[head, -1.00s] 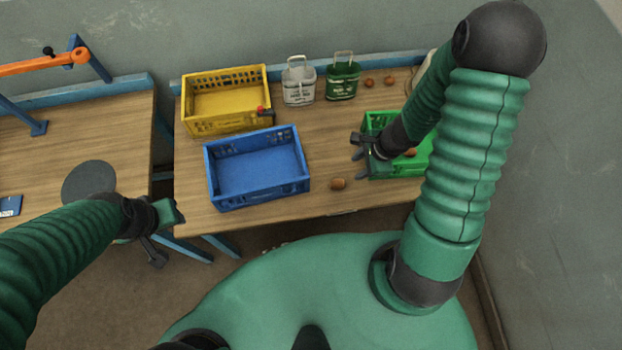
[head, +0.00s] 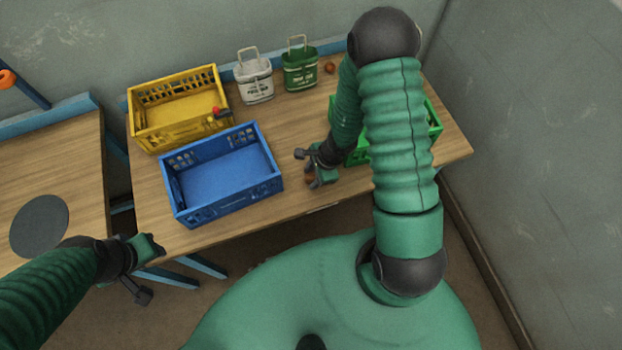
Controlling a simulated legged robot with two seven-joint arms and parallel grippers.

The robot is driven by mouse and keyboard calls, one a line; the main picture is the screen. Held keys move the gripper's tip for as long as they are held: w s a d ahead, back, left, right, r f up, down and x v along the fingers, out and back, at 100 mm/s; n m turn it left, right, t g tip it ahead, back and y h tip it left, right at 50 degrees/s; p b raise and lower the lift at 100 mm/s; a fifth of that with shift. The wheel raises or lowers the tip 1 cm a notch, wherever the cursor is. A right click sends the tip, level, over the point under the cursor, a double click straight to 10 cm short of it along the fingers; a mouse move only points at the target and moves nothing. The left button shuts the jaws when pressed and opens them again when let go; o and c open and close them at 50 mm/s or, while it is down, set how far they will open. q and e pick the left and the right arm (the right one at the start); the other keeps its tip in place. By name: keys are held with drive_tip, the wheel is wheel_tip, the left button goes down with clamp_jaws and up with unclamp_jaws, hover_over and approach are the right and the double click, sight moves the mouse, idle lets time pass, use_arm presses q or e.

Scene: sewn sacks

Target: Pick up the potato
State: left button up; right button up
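A small brown potato (head: 309,179) lies near the front edge of the table, partly hidden by my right gripper. My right gripper (head: 309,167) is right above and beside it, with its fingers apart. I cannot tell whether a finger touches the potato. My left gripper (head: 146,269) is open and empty, off the front edge of the table at the lower left.
A blue crate (head: 180,206) stands left of my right gripper, with a yellow crate (head: 150,137) behind it. A green crate (head: 437,122) is partly hidden behind my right arm. White (head: 255,81) and green (head: 300,71) containers and a reddish-brown round item (head: 330,67) stand at the back.

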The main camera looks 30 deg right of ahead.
drive_tip(key=shift+d+f, duration=0.15)
drive_tip(key=shift+d, duration=0.3)
use_arm(q)
drive_tip(key=shift+d, duration=0.4)
use_arm(e)
drive_tip(key=shift+a, duration=0.2)
clamp_jaws()
use_arm(q)
drive_tip(key=shift+r, duration=0.1)
use_arm(e)
drive_tip(key=shift+w, duration=0.1)
